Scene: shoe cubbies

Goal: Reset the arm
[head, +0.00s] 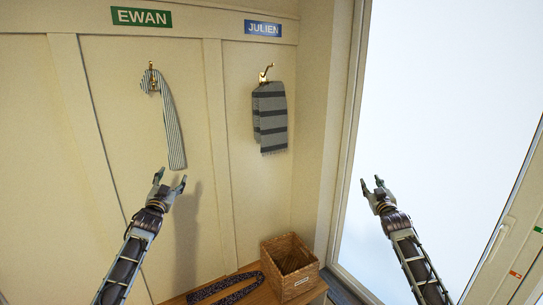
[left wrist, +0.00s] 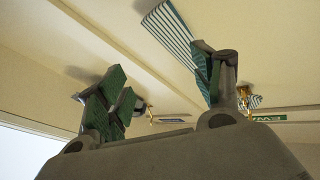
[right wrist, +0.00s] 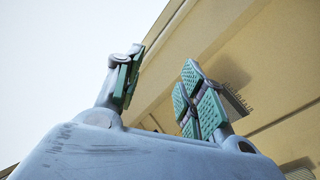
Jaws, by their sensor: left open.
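My left gripper (head: 171,178) is raised in front of the cream panel wall, just below the end of a thin striped scarf (head: 171,128). Its fingers are spread and nothing is between them in the left wrist view (left wrist: 162,85). The scarf also shows behind the fingers there (left wrist: 168,32). My right gripper (head: 370,181) is raised in front of the bright glass at the right. Its fingers stand apart and empty in the right wrist view (right wrist: 155,85). Both arms reach up from the bottom edge of the head view.
A grey scarf with dark bands (head: 270,120) hangs on a brass hook (head: 265,74) under the JULIEN sign (head: 263,28). The striped scarf hangs under the EWAN sign (head: 141,17). A wicker basket (head: 298,283) stands on the wooden bench below, beside a dark patterned item (head: 225,288).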

